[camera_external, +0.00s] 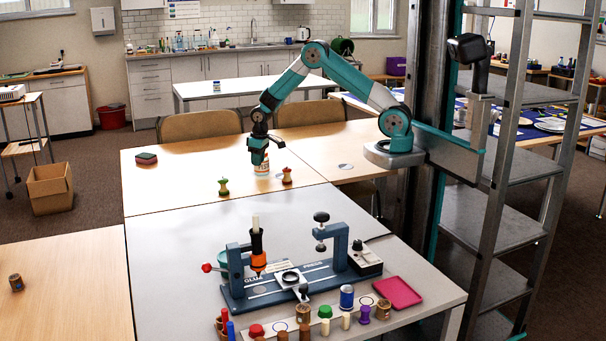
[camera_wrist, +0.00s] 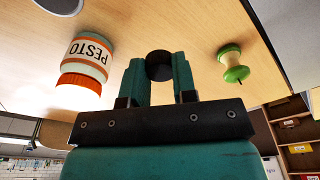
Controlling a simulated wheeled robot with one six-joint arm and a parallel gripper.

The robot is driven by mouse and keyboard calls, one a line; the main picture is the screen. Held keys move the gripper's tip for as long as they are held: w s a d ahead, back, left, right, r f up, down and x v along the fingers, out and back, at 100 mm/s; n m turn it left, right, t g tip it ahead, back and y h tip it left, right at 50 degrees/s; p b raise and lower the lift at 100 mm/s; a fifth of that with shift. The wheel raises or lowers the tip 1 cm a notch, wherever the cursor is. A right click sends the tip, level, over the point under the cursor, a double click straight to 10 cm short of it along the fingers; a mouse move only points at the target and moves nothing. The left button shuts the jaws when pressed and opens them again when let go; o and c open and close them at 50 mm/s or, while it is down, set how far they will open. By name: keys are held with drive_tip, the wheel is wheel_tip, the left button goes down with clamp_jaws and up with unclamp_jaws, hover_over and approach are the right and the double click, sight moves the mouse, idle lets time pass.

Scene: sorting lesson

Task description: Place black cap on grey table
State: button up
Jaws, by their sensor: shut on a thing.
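The black cap (camera_wrist: 159,66) is a small round black disc between my fingertips in the camera_wrist view. My gripper (camera_wrist: 158,72) is shut on it. In the camera_external view my gripper (camera_external: 258,157) hangs above the wooden tables, near the pesto jar (camera_external: 262,170); I cannot make out the cap there. The grey table (camera_external: 165,245) stands in the foreground, nearer the camera than my gripper. In the camera_wrist view a grey surface (camera_wrist: 296,30) shows at the upper right.
A sponge (camera_external: 146,158) lies to the left. The grey table holds a blue fixture (camera_external: 300,284), a pink tray (camera_external: 398,292) and several small pots; its left side is clear.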

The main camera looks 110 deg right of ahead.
drive_tip(key=a+f+n, duration=0.1)
drive_tip(key=a, duration=0.4)
drive_tip(key=w+a+n+p, duration=0.1)
drive_tip(key=a, duration=0.5)
drive_tip(key=w+a+f+n, duration=0.1)
drive_tip(key=a, duration=0.4)
drive_tip(key=shift+w+a+f+n+y+p, duration=0.1)
drive_tip(key=shift+a+f+n+y+p, duration=0.2)
drive_tip(key=shift+a+f+p, duration=0.05)
drive_tip(key=a, duration=0.3)
drive_tip(key=s+a+n, duration=0.1)
drive_tip(key=a, duration=0.1)
drive_tip(key=s+a+f+n+p, duration=0.1)
drive_tip(key=a, duration=0.2)
drive_tip(key=shift+a, duration=0.3)
drive_tip(key=s+a, duration=0.1)
drive_tip(key=a, duration=0.1)
drive_tip(key=s+a+n, duration=0.1)
drive_tip(key=s+a, duration=0.1)
drive_tip(key=a, duration=0.1)
drive_tip(key=s+a+n, duration=0.1)
drive_tip(key=a, duration=0.2)
drive_tip(key=shift+s+f+p, duration=0.15)
drive_tip(key=shift+f+p, duration=0.1)
drive_tip(key=shift+p, duration=0.15)
drive_tip(key=shift+d, duration=0.1)
